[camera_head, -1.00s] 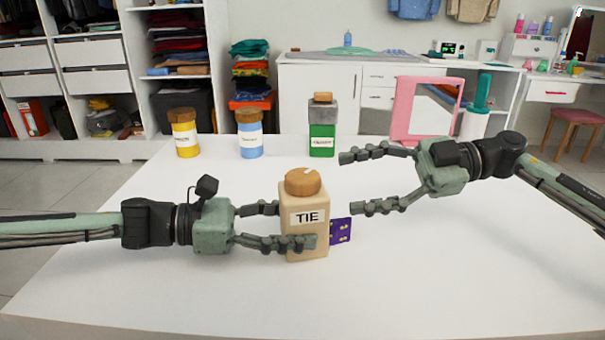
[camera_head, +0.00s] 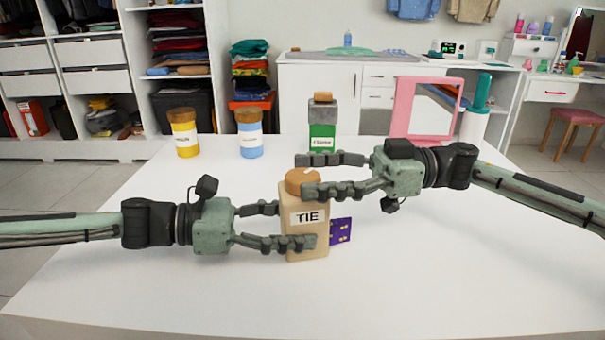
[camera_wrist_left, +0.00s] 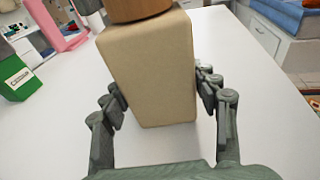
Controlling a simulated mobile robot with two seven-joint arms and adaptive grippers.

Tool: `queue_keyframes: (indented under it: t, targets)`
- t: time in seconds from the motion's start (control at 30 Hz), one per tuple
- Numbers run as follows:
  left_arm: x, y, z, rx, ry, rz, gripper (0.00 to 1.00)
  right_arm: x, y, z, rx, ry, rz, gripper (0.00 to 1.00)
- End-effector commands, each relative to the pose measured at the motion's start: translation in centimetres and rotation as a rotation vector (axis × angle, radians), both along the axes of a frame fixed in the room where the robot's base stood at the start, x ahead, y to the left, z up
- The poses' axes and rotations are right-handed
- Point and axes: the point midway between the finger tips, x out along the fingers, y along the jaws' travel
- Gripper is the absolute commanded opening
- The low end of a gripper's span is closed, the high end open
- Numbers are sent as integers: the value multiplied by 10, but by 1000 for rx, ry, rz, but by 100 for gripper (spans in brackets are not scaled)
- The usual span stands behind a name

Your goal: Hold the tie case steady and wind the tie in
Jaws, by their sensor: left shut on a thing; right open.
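The beige tie case (camera_head: 305,222), labelled TIE, stands upright on the white table. Its round brown knob (camera_head: 298,178) is on top. A short piece of the purple tie (camera_head: 341,231) sticks out of the case's right side. My left gripper (camera_head: 296,226) is shut on the case body from the left. The left wrist view shows its fingers on both sides of the case (camera_wrist_left: 150,70). My right gripper (camera_head: 302,174) is open at knob height, its fingertips reaching to the knob. One right finger passes in front of the knob's right edge. I cannot tell whether it touches.
A yellow jar (camera_head: 185,138), a blue jar (camera_head: 249,139) and a green-and-grey container (camera_head: 322,130) stand along the table's back. A pink-framed mirror (camera_head: 397,115) is at the back right. The table front is clear.

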Motion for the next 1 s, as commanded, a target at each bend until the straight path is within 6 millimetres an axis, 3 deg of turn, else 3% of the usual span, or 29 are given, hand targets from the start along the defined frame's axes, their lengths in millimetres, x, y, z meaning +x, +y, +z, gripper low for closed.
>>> queue_keyframes:
  t: [0.17, 0.47, 0.9, 1.0]
  targets:
    - [0, 0, -1, 0, 2, -1, 37, -2, 15, 0, 0, -2, 0, 66]
    - [0, 0, -1, 1, 1, 0, 37, -2, 17, 0, -1, -2, -1, 66]
    - [0, 0, -1, 1, 1, 0, 37, -3, 17, 0, 0, -1, -1, 15]
    - [0, 0, -1, 1, 1, 0, 37, -3, 17, 0, 0, -1, -3, 15]
